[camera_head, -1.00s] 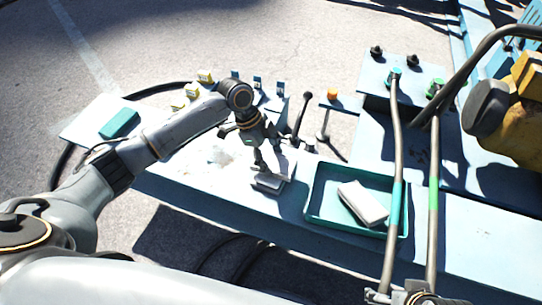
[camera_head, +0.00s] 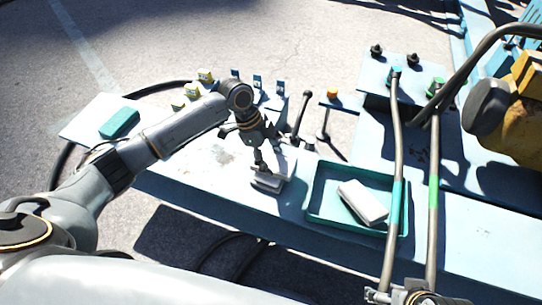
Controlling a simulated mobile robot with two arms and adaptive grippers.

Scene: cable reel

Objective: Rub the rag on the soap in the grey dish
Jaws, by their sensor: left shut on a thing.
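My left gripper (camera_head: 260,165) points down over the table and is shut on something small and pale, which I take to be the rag. Its fingertips are at a small grey dish (camera_head: 266,184) near the table's front edge. The fingers and the pale thing cover most of the dish, so I cannot make out the soap or tell whether the rag touches it. Part of what seems to be my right gripper (camera_head: 398,297) shows at the bottom edge, and its jaws cannot be read.
A teal tray (camera_head: 318,216) holding a white block (camera_head: 362,202) stands right of the dish. A teal block (camera_head: 119,123) lies at the far left. Upright levers (camera_head: 301,117) stand behind the gripper.

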